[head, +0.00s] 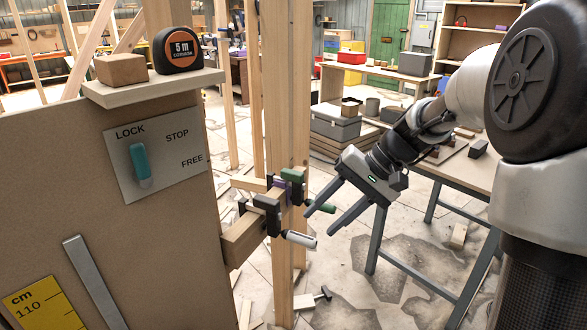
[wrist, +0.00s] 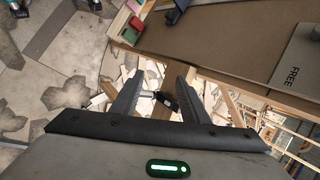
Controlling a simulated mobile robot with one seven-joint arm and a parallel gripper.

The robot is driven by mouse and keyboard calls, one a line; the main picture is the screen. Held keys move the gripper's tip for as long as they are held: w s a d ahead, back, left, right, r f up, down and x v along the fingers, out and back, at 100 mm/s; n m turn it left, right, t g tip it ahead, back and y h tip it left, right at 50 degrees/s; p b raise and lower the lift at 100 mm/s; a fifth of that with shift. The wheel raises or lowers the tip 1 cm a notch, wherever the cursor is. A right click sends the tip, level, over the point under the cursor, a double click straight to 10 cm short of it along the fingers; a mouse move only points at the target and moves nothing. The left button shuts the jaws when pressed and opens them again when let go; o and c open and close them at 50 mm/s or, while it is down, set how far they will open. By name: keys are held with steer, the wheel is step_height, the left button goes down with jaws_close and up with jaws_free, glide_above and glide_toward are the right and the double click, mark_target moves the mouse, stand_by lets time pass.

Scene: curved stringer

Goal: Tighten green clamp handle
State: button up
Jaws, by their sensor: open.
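The green clamp (head: 293,176) grips a wooden post. Its green handle (head: 322,206) points right and slightly down, beside my gripper's upper fingertip. A second clamp, black with a white handle (head: 300,239), sits lower and nearer on a wooden block. My gripper (head: 320,223) is open, its fingers reaching down-left toward the clamps, with nothing held. In the wrist view a black clamp with a light handle (wrist: 163,98) shows between my open fingers (wrist: 157,88). I cannot clearly make out the green handle there. Contact between finger and handle cannot be told.
A brown panel (head: 100,240) with a teal lever (head: 140,165) marked LOCK, STOP and FREE stands at left. A shelf (head: 155,87) on it holds a tape measure (head: 176,50) and a wooden block (head: 121,69). A wooden post (head: 288,110) rises behind the clamps. A workbench (head: 455,165) stands right.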

steer(key=w+d+f+m+t+y+b, duration=0.25)
steer(key=w+d+f+y+b, duration=0.2)
steer(key=w+d+f, duration=0.4)
steer(key=m+t+y+b, duration=0.2)
steer(key=m+t+y, duration=0.2)
steer(key=t, duration=0.2)
glide_toward(324, 207)
steer(key=shift+h, duration=0.25)
steer(key=x, duration=0.7)
steer(key=w+x, duration=0.1)
steer(key=x, duration=0.2)
steer(key=shift+w+d+f+b, duration=0.1)
steer(key=shift+f+b, duration=0.2)
steer(key=shift+b, duration=0.1)
steer(key=shift+c, duration=0.2)
jaws_close()
